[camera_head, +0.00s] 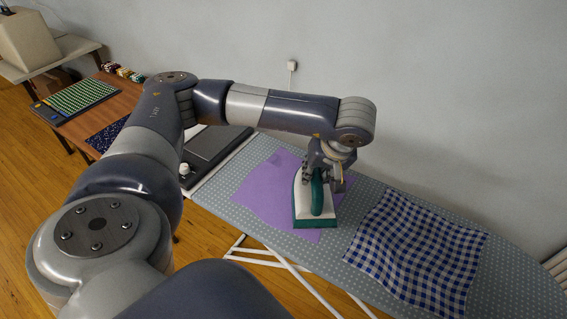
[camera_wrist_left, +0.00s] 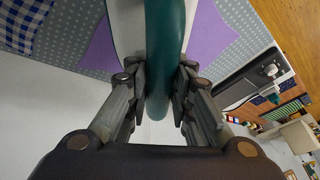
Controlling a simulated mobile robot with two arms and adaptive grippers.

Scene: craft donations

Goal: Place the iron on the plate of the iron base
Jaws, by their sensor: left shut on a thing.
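The iron (camera_head: 301,209) is white and teal. It is on or just above a purple cloth (camera_head: 262,196) on the ironing board; I cannot tell whether it touches. My left gripper (camera_head: 325,176) is shut on the iron's teal handle, which also shows between the fingers in the left wrist view (camera_wrist_left: 165,55). The iron base (camera_head: 212,146) is a dark grey plate at the left end of the board, partly hidden behind my left arm. My right gripper is not in view.
A blue checked cloth (camera_head: 420,250) lies on the dotted ironing board (camera_head: 513,285), right of the iron. The wall runs behind the board.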

